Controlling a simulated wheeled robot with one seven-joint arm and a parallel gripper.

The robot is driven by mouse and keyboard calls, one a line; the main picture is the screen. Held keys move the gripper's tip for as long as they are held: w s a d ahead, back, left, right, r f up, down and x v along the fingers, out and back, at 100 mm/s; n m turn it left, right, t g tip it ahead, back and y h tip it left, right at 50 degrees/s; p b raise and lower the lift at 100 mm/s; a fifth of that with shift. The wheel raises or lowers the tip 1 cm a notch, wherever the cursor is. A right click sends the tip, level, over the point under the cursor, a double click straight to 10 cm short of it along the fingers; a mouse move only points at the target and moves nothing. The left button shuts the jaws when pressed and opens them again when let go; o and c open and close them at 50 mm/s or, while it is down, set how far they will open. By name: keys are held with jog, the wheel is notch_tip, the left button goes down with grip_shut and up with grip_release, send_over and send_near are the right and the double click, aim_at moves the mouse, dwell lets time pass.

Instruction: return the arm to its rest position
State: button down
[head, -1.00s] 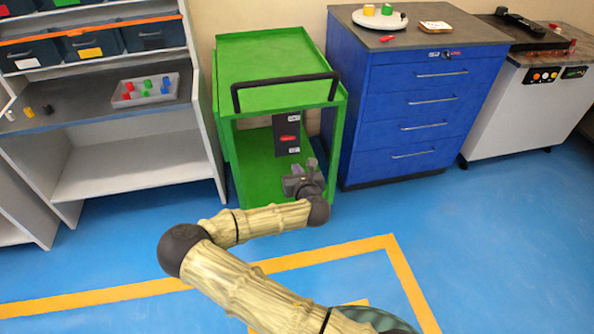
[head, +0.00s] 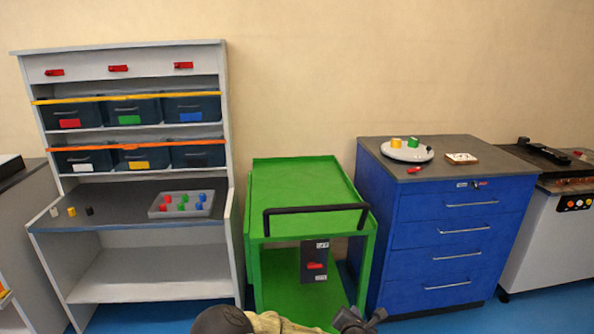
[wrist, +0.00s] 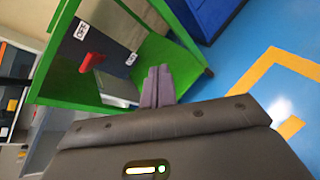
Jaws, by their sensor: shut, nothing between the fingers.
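My gripper (head: 357,321) shows at the bottom edge of the head view, in front of the green cart (head: 310,187). Part of my arm is beside it, and the rest is below the picture. In the wrist view my gripper (wrist: 158,72) has its two fingers together with nothing between them. The green cart's frame (wrist: 95,92) is behind the fingers there. I cannot tell the exact gap between fingers and cart.
A dark box with a red switch (head: 314,261) is on the cart. A blue drawer cabinet (head: 440,235) stands right, a grey shelf unit (head: 150,272) left. A white machine (head: 545,240) is far right. Blue floor with yellow lines (wrist: 262,75) lies open at the wrist view's right.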

jog(key=s+d+m+g, duration=0.5)
jog(key=s+m, duration=0.4)
jog(key=m, duration=0.6)
jog(key=s+a+r+m+g+y, duration=0.1)
jog(key=s+a+r+m+g, duration=0.2)
jog(key=s+r+m, duration=0.4)
jog(key=s+a+r+m+g+y, duration=0.25)
jog(key=s+r+m, duration=0.35)
jog(key=s, duration=0.3)
jog(key=w+p+v, duration=0.2)
jog(key=p+v, duration=0.7)
jog(key=p, duration=0.1)
jog(key=w+a+r+p+v, duration=0.1)
jog(key=w+p+v, duration=0.1)
jog(key=p+v, duration=0.7)
jog(key=shift+a+r+h+p, duration=0.3)
jog(key=shift+r+h+p, duration=0.1)
jog(key=shift+r, duration=0.3)
